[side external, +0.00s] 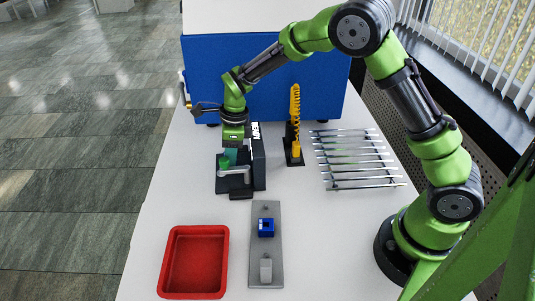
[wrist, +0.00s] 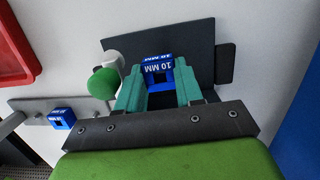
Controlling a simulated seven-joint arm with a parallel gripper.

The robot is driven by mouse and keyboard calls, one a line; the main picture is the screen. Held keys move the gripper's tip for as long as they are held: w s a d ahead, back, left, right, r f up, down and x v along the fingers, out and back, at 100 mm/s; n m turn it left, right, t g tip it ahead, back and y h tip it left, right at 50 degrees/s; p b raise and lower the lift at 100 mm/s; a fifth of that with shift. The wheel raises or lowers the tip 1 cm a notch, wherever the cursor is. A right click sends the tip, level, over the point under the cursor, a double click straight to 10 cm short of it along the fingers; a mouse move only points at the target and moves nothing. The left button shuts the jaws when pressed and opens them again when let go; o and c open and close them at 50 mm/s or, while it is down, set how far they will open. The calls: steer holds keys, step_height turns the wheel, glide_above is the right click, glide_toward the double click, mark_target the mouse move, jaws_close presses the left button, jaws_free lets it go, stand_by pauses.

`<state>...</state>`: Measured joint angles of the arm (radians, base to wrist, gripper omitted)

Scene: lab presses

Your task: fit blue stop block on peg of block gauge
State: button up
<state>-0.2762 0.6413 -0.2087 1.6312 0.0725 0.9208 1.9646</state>
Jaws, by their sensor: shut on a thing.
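My gripper (wrist: 160,90) has teal fingers on both sides of a blue block (wrist: 158,70) marked "10 MM" and is shut on it. The block has a square opening and is over a dark base plate (wrist: 190,42). I cannot tell whether it touches the plate. In the side view my gripper (side external: 232,152) is low at the dark press (side external: 259,170) marked "READY", and the held block is hidden. Another blue block (side external: 266,227) sits on a long grey plate (side external: 257,251), possibly the block gauge; it also shows in the wrist view (wrist: 62,118).
A lever with a green knob (wrist: 104,83) is close beside the left finger. A grey block (side external: 266,270) stands on the grey plate's near end. A red tray (side external: 226,265) is left of it. A yellow-and-black stand (side external: 295,130) and a metal rack (side external: 355,160) are to the right.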

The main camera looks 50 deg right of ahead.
steer(key=shift+f, duration=1.15)
steer(key=shift+f, duration=0.1)
steer(key=o, duration=1.1)
steer(key=shift+o, duration=0.2)
step_height(320, 180, up, 17)
steer(key=s+d, duration=0.1)
steer(key=d, duration=0.1)
steer(key=shift+s, duration=0.35)
steer(key=shift+f, duration=0.15)
